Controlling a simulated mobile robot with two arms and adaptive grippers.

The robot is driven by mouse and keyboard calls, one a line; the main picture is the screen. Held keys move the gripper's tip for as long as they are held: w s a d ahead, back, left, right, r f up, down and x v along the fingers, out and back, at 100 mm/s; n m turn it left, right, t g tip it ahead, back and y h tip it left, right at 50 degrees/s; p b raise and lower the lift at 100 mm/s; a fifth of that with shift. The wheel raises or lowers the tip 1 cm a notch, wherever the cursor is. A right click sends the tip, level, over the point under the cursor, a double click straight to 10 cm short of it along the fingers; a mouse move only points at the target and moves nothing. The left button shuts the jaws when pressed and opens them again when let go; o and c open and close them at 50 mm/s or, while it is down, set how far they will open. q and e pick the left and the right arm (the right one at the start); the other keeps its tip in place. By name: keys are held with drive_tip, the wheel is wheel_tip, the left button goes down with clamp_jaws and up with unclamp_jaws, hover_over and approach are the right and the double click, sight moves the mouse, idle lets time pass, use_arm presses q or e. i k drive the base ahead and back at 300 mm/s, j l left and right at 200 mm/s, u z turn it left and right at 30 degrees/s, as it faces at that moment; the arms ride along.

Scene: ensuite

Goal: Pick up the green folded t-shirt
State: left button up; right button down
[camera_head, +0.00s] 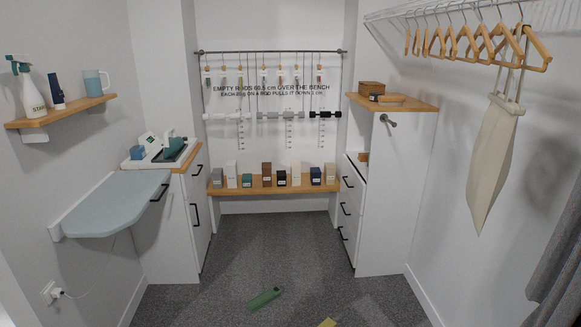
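A flat green object (264,299) lies on the dark carpet near the bottom centre of the head view. It is small here and I cannot tell for sure whether it is the folded t-shirt. A dark green item (174,148) sits in a white tray on the left cabinet; it could also be folded cloth, but its shape is unclear. Neither of my grippers is in view.
A pale blue ironing board (110,202) juts from the left wall. A bench (275,190) with several small boxes stands at the back. Wooden hangers (480,45) and a beige bag (495,150) hang at right. A yellow object (327,323) shows at the bottom edge. The middle carpet is clear.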

sight(271, 295)
drive_tip(key=i, duration=2.15)
drive_tip(key=i+u, duration=0.15)
drive_tip(key=i, duration=0.4)
drive_tip(key=i+l+u, duration=0.1)
drive_tip(key=i, duration=0.4)
